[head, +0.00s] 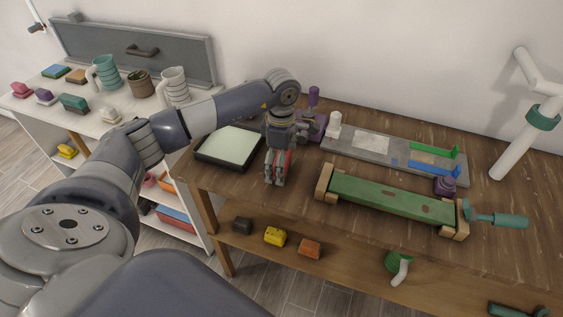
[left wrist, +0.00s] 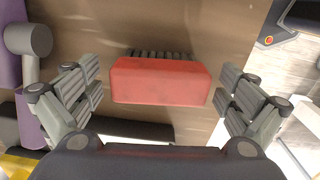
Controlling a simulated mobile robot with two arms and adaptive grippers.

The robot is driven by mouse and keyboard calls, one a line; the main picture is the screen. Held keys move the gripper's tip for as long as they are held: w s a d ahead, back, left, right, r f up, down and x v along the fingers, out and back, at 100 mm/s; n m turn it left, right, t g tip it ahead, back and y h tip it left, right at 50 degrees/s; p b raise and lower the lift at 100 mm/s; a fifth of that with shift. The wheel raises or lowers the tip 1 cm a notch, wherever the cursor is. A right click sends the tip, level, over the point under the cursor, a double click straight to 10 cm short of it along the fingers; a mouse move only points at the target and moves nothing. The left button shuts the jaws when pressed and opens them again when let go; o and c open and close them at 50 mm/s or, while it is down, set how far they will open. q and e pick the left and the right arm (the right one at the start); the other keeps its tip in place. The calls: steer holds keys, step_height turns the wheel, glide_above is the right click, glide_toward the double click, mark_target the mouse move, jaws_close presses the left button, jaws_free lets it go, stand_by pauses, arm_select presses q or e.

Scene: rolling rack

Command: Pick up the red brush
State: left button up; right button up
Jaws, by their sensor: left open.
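The red brush (left wrist: 160,82) is a red block with dark bristles showing along its far side in the left wrist view. It lies between the spread fingers of my left gripper (left wrist: 160,75), with a gap on both sides. In the head view my left gripper (head: 277,178) points down at the left part of the wooden workbench (head: 307,222), and a bit of red shows between its fingers. Most of the brush is hidden there by the gripper. My right gripper is in neither view.
A black-rimmed tray with a pale panel (head: 228,147) lies left of the gripper. A purple tool (head: 312,115) stands close behind. A green board with wooden end blocks (head: 390,202) lies to the right. Coloured blocks (head: 274,236) sit on the lower shelf.

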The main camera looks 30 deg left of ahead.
arm_select(q)
steer(key=shift+f, duration=0.2)
steer(key=c, duration=1.2)
steer(key=shift+c, duration=0.2)
steer(key=shift+r, duration=0.2)
steer(key=shift+w+r+b, duration=0.1)
steer(key=shift+r+b, duration=0.2)
steer(key=shift+b, duration=0.1)
step_height(320, 180, up, 2)
steer(key=shift+r+b, duration=0.2)
steer(key=shift+b, duration=0.55)
steer(key=s+d+r+b, duration=0.1)
steer(key=s+d+b, duration=0.3)
steer(key=s, duration=1)
steer(key=d, duration=0.3)
steer(key=shift+s+d+r, duration=0.15)
steer(key=shift+s+r, duration=0.05)
steer(key=shift+r, duration=0.15)
